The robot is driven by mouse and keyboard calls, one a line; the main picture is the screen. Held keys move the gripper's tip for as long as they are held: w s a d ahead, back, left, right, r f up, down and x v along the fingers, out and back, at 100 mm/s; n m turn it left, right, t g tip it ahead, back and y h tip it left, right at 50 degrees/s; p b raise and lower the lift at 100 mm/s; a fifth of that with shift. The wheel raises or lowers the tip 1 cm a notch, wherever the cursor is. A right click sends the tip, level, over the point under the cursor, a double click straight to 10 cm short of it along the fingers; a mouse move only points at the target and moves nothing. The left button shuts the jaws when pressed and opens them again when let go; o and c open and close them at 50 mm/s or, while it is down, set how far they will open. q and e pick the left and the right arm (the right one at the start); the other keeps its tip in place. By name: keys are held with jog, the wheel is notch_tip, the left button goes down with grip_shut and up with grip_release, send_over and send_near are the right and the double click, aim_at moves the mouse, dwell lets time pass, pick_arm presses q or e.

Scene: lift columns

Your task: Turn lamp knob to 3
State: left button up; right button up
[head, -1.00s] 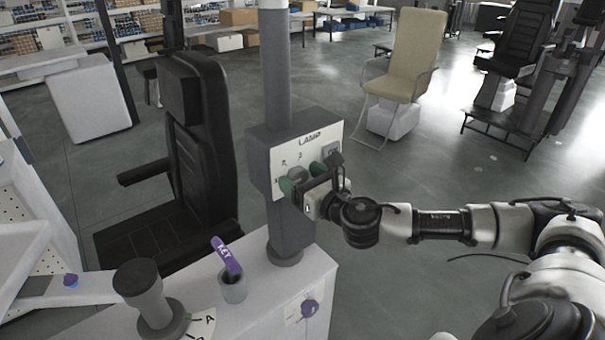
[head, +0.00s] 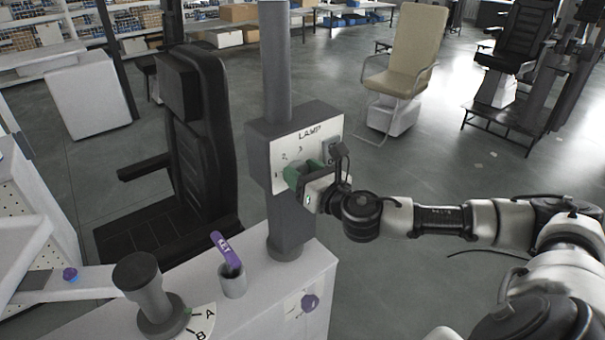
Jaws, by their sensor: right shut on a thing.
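The lamp box (head: 308,142) is a grey box on a column with a white face lettered "LAMP" and small numbers 1, 2 and 3. The lamp knob (head: 291,175) is on the lower left of this face, largely hidden by my right gripper. My right gripper (head: 302,174) comes in from the right, with green finger pads, and is shut on the lamp knob. The knob's pointer is hidden, so I cannot tell its setting. My left gripper is not in view.
A black chair (head: 200,140) stands left of the column. Open floor lies to the right.

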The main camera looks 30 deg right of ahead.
jog(key=m+b, duration=0.2)
jog(key=m, duration=0.3)
jog(key=m+b, duration=0.2)
jog(key=m, duration=0.4)
jog(key=shift+d+f+m, duration=0.2)
jog(key=shift+m, duration=0.1)
jog(key=m, duration=0.2)
jog(key=shift+m, duration=0.3)
jog(key=m, duration=0.2)
jog(key=shift+m, duration=0.4)
jog(key=m+p, duration=0.1)
jog(key=m, duration=0.4)
jog(key=shift+f, duration=0.15)
jog(key=shift+m, duration=0.4)
jog(key=o, duration=0.9)
